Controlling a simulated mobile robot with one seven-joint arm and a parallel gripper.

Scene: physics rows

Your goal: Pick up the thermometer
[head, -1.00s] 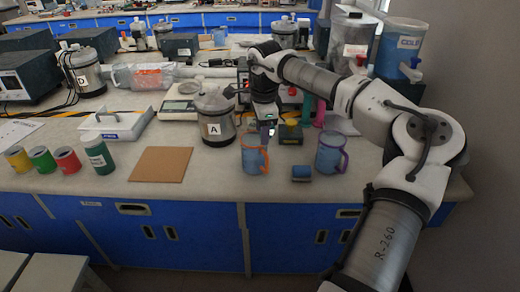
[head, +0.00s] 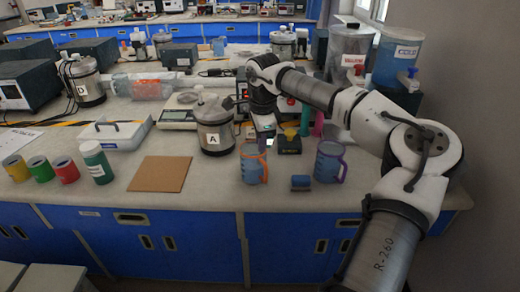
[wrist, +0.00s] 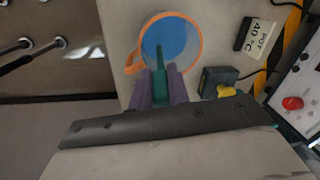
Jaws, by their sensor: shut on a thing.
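My gripper (wrist: 165,84) has purple fingers shut on a slim teal thermometer (wrist: 160,62) in the wrist view. Its thin end points over the blue inside of a mug with an orange rim and handle (wrist: 192,30). Whether the tip is inside the mug or above it I cannot tell. In the head view my gripper (head: 265,128) points down just above and behind the orange-handled mug (head: 250,168). The thermometer cannot be made out clearly there.
A dark device with a yellow part (head: 288,143) is behind. Pot A (head: 214,128) stands close left. A brown board (head: 160,174) lies bare further left.

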